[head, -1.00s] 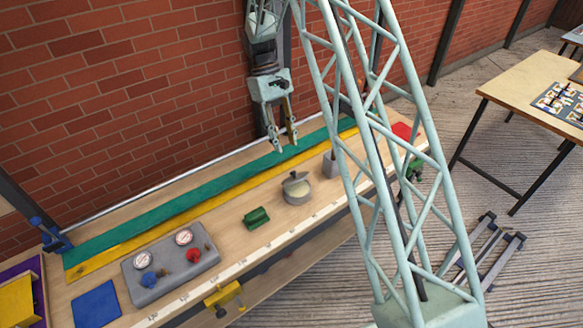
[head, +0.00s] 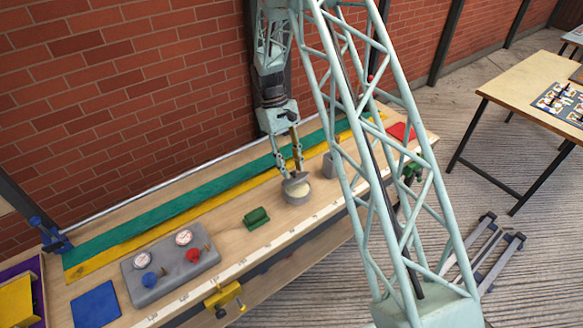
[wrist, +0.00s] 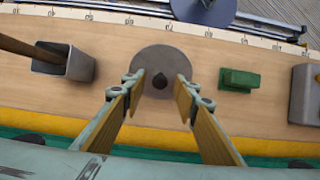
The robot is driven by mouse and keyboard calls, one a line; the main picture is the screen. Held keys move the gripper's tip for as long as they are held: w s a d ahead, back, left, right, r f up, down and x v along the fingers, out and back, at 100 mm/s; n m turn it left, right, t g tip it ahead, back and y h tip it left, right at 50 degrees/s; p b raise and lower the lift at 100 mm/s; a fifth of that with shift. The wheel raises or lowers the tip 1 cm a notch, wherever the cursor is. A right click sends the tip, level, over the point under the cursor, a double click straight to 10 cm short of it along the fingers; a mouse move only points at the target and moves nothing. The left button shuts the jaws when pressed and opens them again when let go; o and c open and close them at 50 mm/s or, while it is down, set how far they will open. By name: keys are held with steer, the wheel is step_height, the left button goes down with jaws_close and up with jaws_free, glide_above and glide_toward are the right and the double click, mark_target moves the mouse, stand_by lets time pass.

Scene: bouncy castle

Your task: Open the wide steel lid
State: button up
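The wide steel lid (wrist: 158,58) is a round grey disc with a dark knob (wrist: 160,81) in the wrist view. In the head view the lid (head: 293,184) is on a small grey pot (head: 298,198) on the workbench, partly hidden by my fingers. A pale patch shows beside the lid; I cannot tell whether the lid sits fully level. My gripper (head: 290,172) points down over the lid. In the wrist view my gripper (wrist: 158,80) is open, one fingertip on each side of the knob with gaps between. Finger height relative to the knob is unclear.
A green block (head: 256,217) and a grey box with gauges (head: 170,268) stand left of the pot. A grey cup with a stick (wrist: 66,64) stands close on the other side. Green (head: 190,203) and yellow (head: 140,240) strips run along the back.

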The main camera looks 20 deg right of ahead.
steer(key=shift+c, duration=0.5)
jaws_close()
